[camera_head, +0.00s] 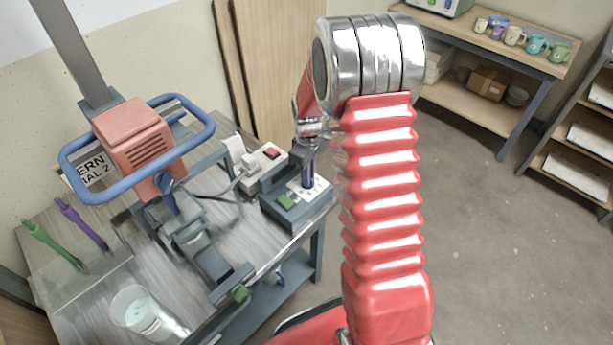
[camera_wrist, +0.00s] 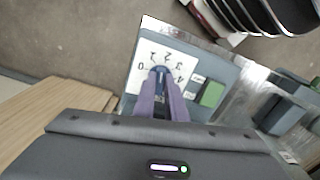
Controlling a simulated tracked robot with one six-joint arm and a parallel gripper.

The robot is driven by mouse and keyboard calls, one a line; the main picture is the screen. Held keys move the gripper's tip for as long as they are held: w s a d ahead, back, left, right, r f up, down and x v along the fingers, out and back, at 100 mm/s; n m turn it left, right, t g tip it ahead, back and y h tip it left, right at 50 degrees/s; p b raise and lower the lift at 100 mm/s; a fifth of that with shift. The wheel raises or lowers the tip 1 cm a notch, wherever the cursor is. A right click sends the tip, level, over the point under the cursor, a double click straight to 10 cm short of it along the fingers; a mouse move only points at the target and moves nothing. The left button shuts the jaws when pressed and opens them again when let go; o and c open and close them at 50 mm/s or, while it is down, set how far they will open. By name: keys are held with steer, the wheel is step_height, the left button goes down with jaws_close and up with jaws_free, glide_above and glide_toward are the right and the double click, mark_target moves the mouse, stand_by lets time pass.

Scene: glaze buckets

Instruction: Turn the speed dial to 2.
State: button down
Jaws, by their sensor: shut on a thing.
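The grey speed control box (camera_head: 270,213) stands on the right end of the workbench, with a white scale plate and a green button (camera_head: 285,201). In the wrist view, the white scale plate (camera_wrist: 150,50) carries numerals, and the small dark blue dial (camera_wrist: 160,71) sits in its middle. My gripper (camera_wrist: 161,88) has purple fingers shut on the dial from above. In the head view, my gripper (camera_head: 308,178) reaches down onto the box. The fingers hide much of the dial, and I cannot tell which numeral it points to.
A white switch box with a red switch (camera_head: 271,153) stands close to the left of the control box. A mixer with a blue ring guard (camera_head: 75,190), a clear bucket (camera_head: 140,312) and two stirring tools fill the bench's left side. Open floor lies right.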

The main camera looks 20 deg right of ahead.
steer(key=shift+s+f+m, duration=0.15)
steer(key=shift+s+m, duration=0.15)
steer(key=shift+m, duration=0.8)
steer(key=c, duration=2)
jaws_free()
steer(key=shift+o, duration=1)
steer(key=shift+w, duration=0.2)
